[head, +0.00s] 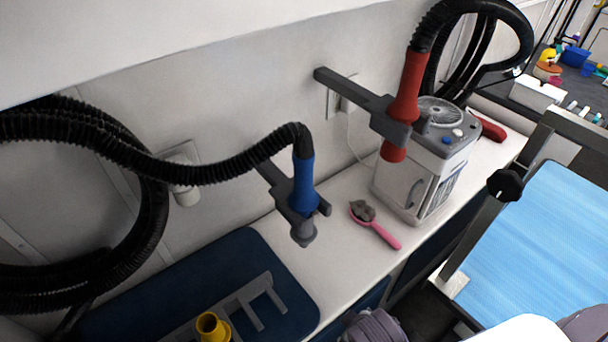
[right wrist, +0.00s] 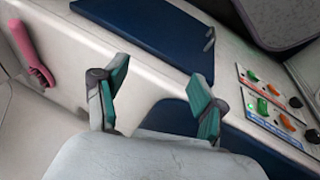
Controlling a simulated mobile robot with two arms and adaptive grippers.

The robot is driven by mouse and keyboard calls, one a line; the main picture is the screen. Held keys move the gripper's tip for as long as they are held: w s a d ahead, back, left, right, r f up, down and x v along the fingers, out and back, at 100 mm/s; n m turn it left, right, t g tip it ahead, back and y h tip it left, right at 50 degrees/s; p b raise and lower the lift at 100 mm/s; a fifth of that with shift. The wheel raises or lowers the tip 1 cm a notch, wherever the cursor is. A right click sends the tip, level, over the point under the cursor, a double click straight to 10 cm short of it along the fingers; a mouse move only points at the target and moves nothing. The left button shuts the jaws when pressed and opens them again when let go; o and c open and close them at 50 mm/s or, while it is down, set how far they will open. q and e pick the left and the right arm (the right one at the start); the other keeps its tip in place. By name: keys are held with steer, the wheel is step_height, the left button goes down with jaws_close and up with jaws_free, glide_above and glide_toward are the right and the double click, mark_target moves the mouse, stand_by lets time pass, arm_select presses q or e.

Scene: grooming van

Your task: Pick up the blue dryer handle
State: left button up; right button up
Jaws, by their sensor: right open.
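The blue dryer handle (head: 304,185) sits upright in a grey wall bracket (head: 272,178) in the head view. A black ribbed hose (head: 225,165) runs from its top to the left. The blue handle does not show in that view. I cannot make out the right fingers in the head view. My left gripper is in neither view.
A red dryer handle (head: 405,100) hangs in another bracket by a white machine (head: 424,165). A pink brush (head: 385,236) lies on the counter (head: 345,262). A yellow nozzle (head: 210,326) stands at the bottom. A switch panel (right wrist: 270,112) is at right in the wrist view.

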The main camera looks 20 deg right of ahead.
steer(key=w+r+n+t+h+p, duration=0.1)
steer(key=w+r+n+t+h, duration=0.25)
steer(key=r+n, duration=0.65)
steer(key=n+t+h, duration=0.3)
steer(key=n+t, duration=0.6)
steer(key=n, duration=0.6)
glide_toward(302, 191)
steer(key=b+x, duration=0.1)
steer(key=x, duration=0.5)
steer(key=shift+w+d, duration=0.15)
steer(key=shift+w, duration=0.15)
steer(key=x, duration=0.1)
steer(key=b+x, duration=0.1)
steer(key=x, duration=0.1)
steer(key=b+x, duration=0.1)
steer(key=x, duration=0.1)
steer(key=shift+w+f, duration=0.2)
steer(key=shift+f, duration=0.05)
steer(key=shift+s+r, duration=0.1)
steer(key=shift+s, duration=0.05)
steer(key=shift+c, duration=0.7)
steer(key=c, duration=1.1)
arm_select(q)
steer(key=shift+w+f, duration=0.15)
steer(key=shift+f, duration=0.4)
arm_select(e)
steer(key=shift+d, duration=0.1)
jaws_close()
